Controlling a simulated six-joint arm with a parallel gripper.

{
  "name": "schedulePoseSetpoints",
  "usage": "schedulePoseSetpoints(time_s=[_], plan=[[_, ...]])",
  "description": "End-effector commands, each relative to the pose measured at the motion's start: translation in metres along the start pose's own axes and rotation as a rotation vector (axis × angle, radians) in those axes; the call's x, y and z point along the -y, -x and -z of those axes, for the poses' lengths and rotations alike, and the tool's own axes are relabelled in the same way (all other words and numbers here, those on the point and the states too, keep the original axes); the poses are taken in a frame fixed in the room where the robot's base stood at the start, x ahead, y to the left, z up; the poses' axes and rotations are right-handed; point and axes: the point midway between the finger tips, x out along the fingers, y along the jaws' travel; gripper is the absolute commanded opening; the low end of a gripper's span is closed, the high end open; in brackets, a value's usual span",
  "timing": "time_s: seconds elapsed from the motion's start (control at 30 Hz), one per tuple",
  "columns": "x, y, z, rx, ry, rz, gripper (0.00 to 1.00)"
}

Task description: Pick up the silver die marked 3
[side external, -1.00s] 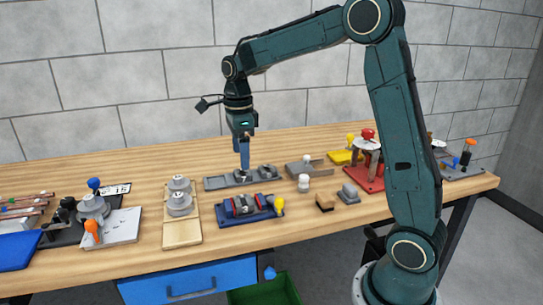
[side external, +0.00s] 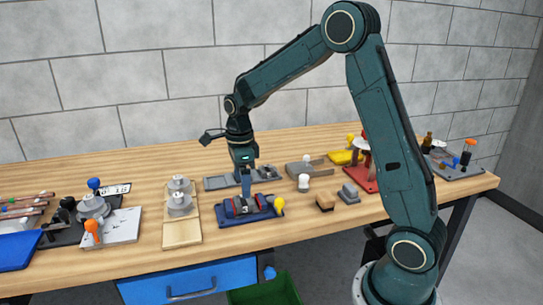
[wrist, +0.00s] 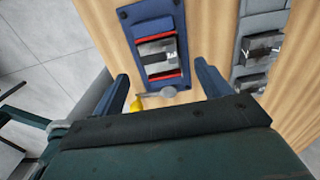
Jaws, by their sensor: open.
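A grey tray (side external: 217,184) lies on the table with silver dies at its right end. The wrist view shows two of these dies, one (wrist: 262,48) with a white mark and one (wrist: 252,83) nearer; I cannot read either number for certain. A blue fixture (side external: 265,212) with red-lined jaws stands in front of the tray.
A wooden board with grey round weights (side external: 180,203) stands to the left. A white-topped knob (side external: 304,182) and small blocks (side external: 325,202) stand to the right. Bare table lies behind the tray.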

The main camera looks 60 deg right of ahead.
Motion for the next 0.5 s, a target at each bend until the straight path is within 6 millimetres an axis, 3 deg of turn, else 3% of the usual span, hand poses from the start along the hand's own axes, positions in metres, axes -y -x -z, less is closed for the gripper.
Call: schedulePoseSetpoints(time_s=[0.33, 0.5], plan=[[0.000, -0.007, 0.000, 0.000, 0.000, -0.001, 0.76], [-0.001, -0.023, 0.000, -0.002, 0.000, -0.002, 0.76]])
